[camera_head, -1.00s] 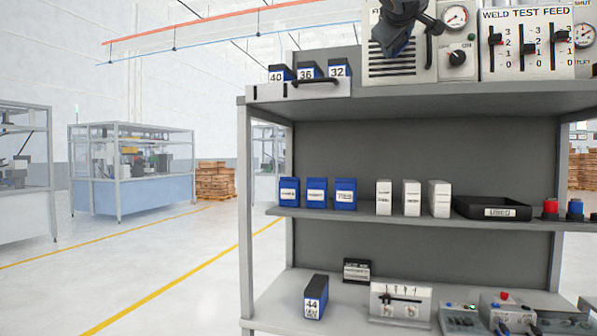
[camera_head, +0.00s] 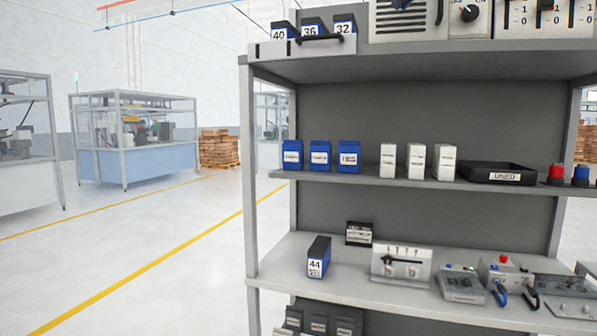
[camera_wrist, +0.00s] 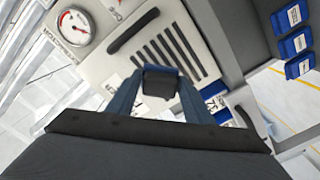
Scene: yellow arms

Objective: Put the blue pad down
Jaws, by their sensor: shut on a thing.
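In the wrist view my gripper (camera_wrist: 158,88) is shut on a small dark block with a bluish edge, which I take to be the blue pad (camera_wrist: 160,81). Two blue strips run from the dark wrist part towards it, and much of its shape is hidden. It is in front of a pale panel (camera_wrist: 128,62) with black slots and a handle. My gripper does not show in the head view.
A grey shelf unit (camera_head: 420,67) holds blue packs (camera_head: 320,156), white packs (camera_head: 415,160) and a black tray (camera_head: 497,173) marked USED on its middle shelf. Below stand a pack marked 44 (camera_head: 318,257) and control boxes. Bare shelf lies left of that pack.

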